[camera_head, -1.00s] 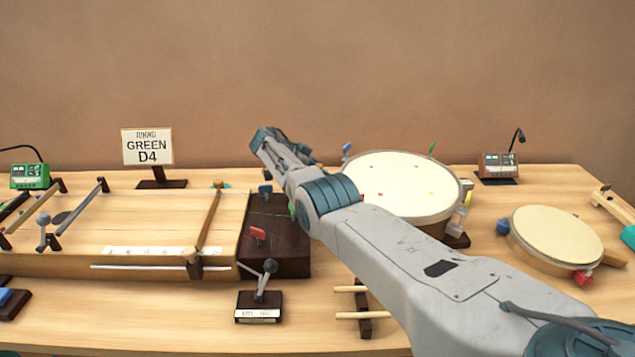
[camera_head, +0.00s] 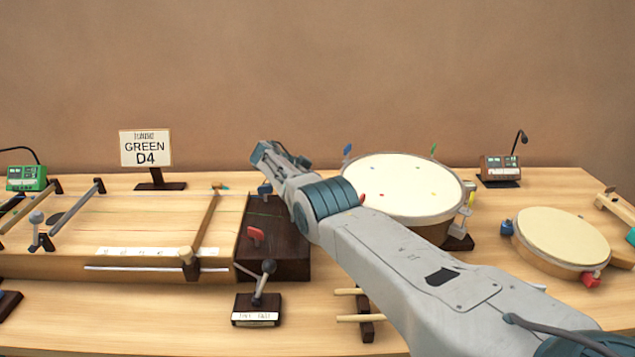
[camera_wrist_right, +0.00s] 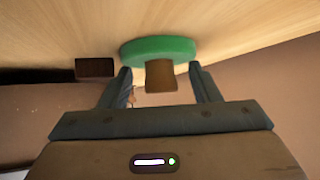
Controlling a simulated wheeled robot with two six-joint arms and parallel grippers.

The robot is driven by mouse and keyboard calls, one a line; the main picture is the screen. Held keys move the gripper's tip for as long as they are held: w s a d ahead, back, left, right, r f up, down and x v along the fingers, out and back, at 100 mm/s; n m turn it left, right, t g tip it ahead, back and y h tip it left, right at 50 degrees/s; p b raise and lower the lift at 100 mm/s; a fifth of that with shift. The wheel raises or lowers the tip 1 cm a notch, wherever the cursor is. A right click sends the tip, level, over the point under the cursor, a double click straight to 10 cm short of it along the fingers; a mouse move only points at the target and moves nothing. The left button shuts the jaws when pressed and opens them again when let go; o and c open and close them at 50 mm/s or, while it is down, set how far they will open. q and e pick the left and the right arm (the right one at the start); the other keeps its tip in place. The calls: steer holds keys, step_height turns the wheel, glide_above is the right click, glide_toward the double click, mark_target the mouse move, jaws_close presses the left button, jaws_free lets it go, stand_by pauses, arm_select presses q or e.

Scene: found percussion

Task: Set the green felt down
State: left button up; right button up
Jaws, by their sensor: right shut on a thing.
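The green felt (camera_wrist_right: 158,48) is a round green pad with a wooden block (camera_wrist_right: 161,76) on it. In the right wrist view it lies between and just beyond the fingertips of my right gripper (camera_wrist_right: 163,80), which is shut on it. The pale wood tabletop shows behind the felt; I cannot tell whether the felt touches it. In the head view my right arm reaches across to the back of the table, and the felt and fingertips are hidden or not clear there. My left gripper is in neither view.
The tuning sign reading GREEN D4 (camera_head: 145,148) stands left of my arm's end. A stringed wooden board (camera_head: 140,225) fills the left. A large drum (camera_head: 408,187) and a smaller drum (camera_head: 563,237) are on the right. A strip of bare table runs along the back.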

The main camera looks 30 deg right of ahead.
steer(key=o, duration=1.1)
steer(key=shift+r+p, duration=0.2)
steer(key=shift+p, duration=0.1)
steer(key=p+v, duration=0.1)
steer(key=v, duration=0.4)
steer(key=shift+w+a+r, duration=0.1)
steer(key=shift+w+a, duration=0.05)
steer(key=shift+a, duration=0.15)
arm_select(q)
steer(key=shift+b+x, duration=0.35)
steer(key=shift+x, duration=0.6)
arm_select(e)
steer(key=shift+v, duration=3.15)
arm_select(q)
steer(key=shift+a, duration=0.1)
